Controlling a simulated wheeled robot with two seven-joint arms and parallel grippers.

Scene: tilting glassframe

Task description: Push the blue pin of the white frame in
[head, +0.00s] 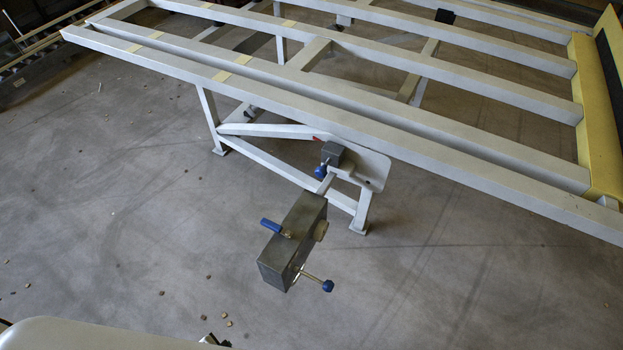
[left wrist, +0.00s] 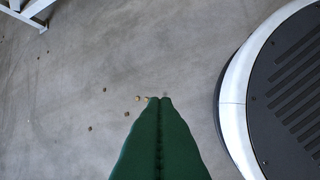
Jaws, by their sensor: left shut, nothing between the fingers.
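The white frame (head: 330,120) is a long tilting table of pale beams on legs, across the upper part of the head view. A small dark block with a blue pin (head: 320,171) sits at its near side, beside a rounded white plate. My right gripper is not in view.
A yellow panel (head: 596,120) stands at the frame's right end. The grey concrete floor (head: 120,200) is open at left and front, with several small scattered chips (head: 228,323). A frame leg (left wrist: 28,12) shows at the top left of the left wrist view.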

